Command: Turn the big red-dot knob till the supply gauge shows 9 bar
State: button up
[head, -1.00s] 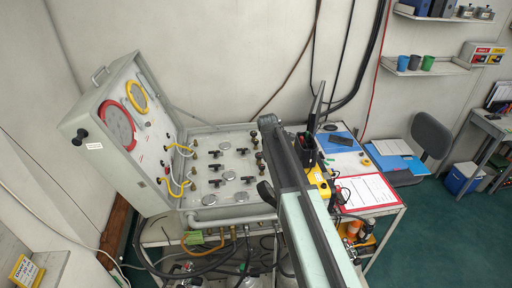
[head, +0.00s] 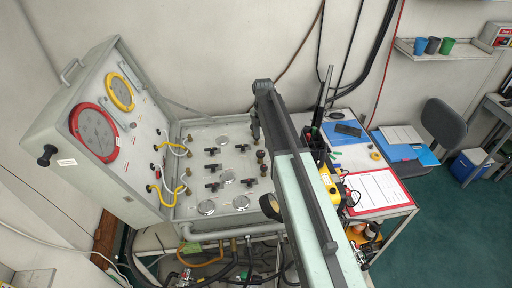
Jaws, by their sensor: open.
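The open grey air panel case has a red-rimmed gauge (head: 95,132) and a smaller yellow-rimmed gauge (head: 120,92) on its raised lid. Their needles and numbers are too small to read, and I cannot tell which is the supply gauge. A black knob (head: 47,155) sticks out of the lid's left side, beside a white label. Another dark rounded part (head: 270,206) shows at the panel's right edge, partly behind my arm. No red dot can be made out on either.
The flat panel holds several black T-handles (head: 213,168), small round dials (head: 207,208) and yellow hoses (head: 165,190). A side table at right carries a red-edged clipboard (head: 377,190) and a blue folder (head: 342,133). A chair (head: 445,125) stands farther right.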

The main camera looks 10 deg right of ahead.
aim_at(261, 153)
jog(key=f+b, duration=0.8)
jog(key=shift+a, duration=0.35)
jog(key=shift+r, duration=0.1)
jog(key=shift+s, duration=0.1)
grip_shut()
jog(key=shift+d, duration=0.2)
